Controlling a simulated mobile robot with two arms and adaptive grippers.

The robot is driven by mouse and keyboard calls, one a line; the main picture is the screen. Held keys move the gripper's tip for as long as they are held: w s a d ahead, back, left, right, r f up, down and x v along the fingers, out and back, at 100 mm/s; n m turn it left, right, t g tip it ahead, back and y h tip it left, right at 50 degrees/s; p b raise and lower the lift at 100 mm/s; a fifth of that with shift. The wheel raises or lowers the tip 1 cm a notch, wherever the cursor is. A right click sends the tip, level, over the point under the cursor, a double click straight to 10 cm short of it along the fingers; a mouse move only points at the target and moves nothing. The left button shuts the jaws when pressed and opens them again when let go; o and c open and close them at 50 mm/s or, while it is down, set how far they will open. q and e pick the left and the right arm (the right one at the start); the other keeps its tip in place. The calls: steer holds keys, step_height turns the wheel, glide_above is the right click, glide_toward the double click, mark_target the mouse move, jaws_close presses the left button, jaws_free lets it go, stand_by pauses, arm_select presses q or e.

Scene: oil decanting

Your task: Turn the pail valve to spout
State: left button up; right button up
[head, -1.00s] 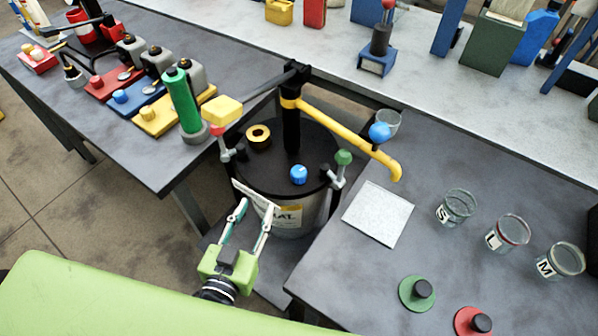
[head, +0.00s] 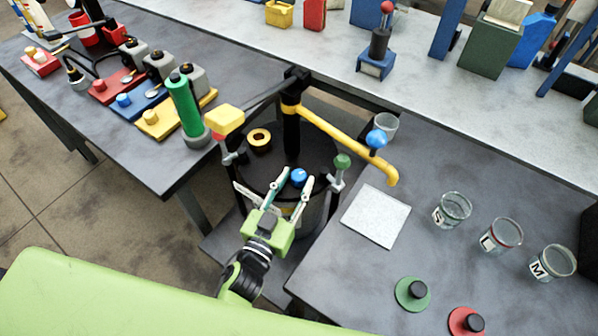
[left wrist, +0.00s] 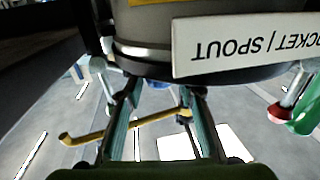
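The pail (head: 315,222) stands between the tables with a dark lid, a black column and a yellow spout arm (head: 345,137). A blue knob (head: 299,178) sits near the lid's front edge; which part is the valve is not marked clearly. A white label (left wrist: 245,45) on the pail reads upside down "...OCKET | SPOUT" in the left wrist view. My left gripper (head: 294,178) is open, its fingertips at the pail's front, overlapping the knob's area in the head view. I cannot tell whether they touch anything. My right gripper is not in view.
A yellow-topped handle (head: 226,121) and a green-knobbed fitting (head: 342,162) flank the pail. The right table holds a white pad (head: 376,216), several glass jars and a green disc (head: 413,294). A green bottle (head: 184,105) stands on the left table near its edge.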

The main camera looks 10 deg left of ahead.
arm_select(q)
steer(key=shift+x, duration=1.25)
steer(key=c, duration=0.8)
steer(key=shift+r+p, duration=0.15)
steer(key=shift+p, duration=0.3)
steer(key=shift+c, duration=0.2)
steer(key=shift+r+m+g+h+p, duration=0.1)
steer(key=shift+m+g+h+p, duration=0.2)
steer(key=shift+m+h+p, duration=0.6)
steer(key=shift+m+g+h+p, duration=0.45)
steer(key=shift+h+p, duration=0.35)
steer(key=shift+h, duration=0.3)
steer(key=shift+f+m+g+h+p, duration=0.2)
steer(key=shift+m+g+h, duration=0.15)
steer(key=shift+m+h, duration=0.25)
steer(key=shift+f+m+g+h+p, duration=0.15)
steer(key=shift+m+g+h, duration=0.2)
steer(key=shift+h, duration=0.35)
steer(key=shift+r, duration=0.1)
